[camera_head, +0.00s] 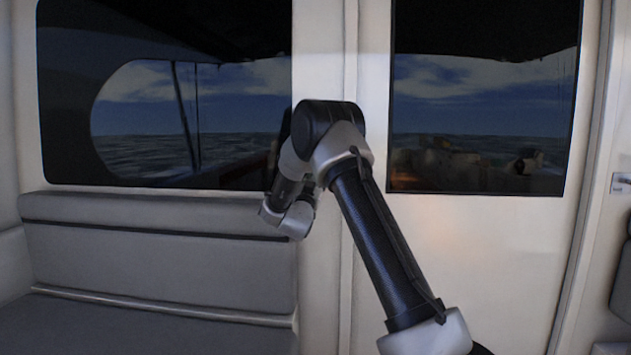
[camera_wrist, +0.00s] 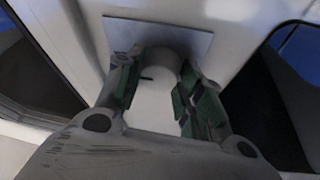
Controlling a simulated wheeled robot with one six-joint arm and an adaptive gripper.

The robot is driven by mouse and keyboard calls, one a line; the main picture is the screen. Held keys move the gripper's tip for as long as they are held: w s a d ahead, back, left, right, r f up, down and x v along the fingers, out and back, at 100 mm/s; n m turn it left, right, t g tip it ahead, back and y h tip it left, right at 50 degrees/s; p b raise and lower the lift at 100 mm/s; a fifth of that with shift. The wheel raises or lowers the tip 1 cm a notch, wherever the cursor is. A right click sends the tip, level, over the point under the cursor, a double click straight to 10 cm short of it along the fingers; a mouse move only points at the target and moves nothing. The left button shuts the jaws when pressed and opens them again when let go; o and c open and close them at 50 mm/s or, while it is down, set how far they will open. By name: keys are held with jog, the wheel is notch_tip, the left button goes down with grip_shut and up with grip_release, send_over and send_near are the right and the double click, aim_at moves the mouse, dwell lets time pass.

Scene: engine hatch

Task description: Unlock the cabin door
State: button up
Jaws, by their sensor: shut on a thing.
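The cabin door (camera_head: 490,245) is the pale panel with a dark window at the right in the head view, and it looks shut. In the wrist view a pale, rounded lock knob (camera_wrist: 153,104) with a small dark slot stands out from a flat square plate (camera_wrist: 188,38). My gripper (camera_wrist: 160,86) has its green-padded fingers on both sides of the knob and is shut on it. In the head view my arm hides the knob, the plate and my fingertips.
A grey padded bench (camera_head: 150,265) stands along the wall at the left. A large window (camera_head: 65,90) is above it. A small latch-like fitting (camera_head: 621,184) is on the far right wall. Part of a dark seat (camera_head: 622,285) shows at the right edge.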

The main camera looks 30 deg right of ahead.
jog(key=shift+n, duration=0.3)
jog(key=shift+s+d+r+n+t+y, duration=0.15)
jog(key=shift+n+t+y, duration=0.2)
jog(key=shift+n+y, duration=2.5)
jog(key=shift+s+d+n+t+y, duration=0.1)
jog(key=shift+n+t+y, duration=0.4)
jog(key=shift+n, duration=4.6)
jog(key=shift+s+d+r+n+t+y, duration=0.15)
jog(key=shift+n+y, duration=1.8)
jog(key=shift+n, duration=2)
jog(key=shift+w+f, duration=0.1)
jog(key=o, duration=1)
